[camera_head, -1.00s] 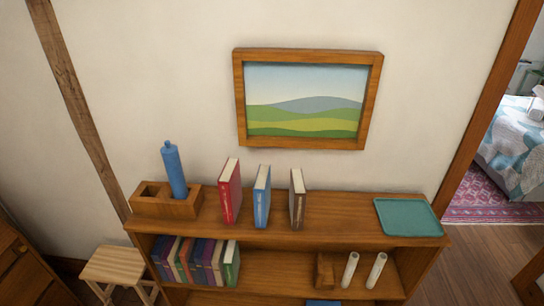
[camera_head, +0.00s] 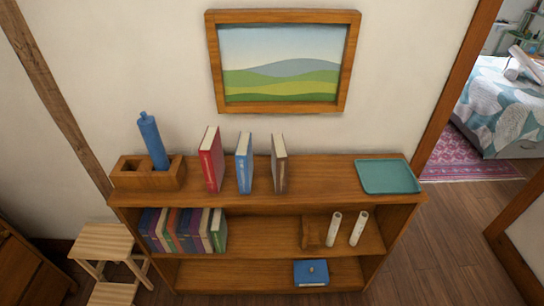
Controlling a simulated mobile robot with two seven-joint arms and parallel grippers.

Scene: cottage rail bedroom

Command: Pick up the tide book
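Three books stand upright and apart on top of the wooden bookcase: a red book (camera_head: 210,159), a blue book (camera_head: 244,163) and a brown book (camera_head: 279,163). Their spines carry lettering too small to read, so I cannot tell which is the tide book. More books (camera_head: 183,231) in several colours stand in a row on the middle shelf at the left. Neither of my grippers is in view.
On the bookcase top are a wooden holder (camera_head: 147,180) with a blue bottle (camera_head: 153,141) and a teal tray (camera_head: 388,176). White rolls (camera_head: 358,228) and a blue box-like thing (camera_head: 311,273) are lower. A wooden step stool (camera_head: 104,242) stands left, a framed picture (camera_head: 282,62) above.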

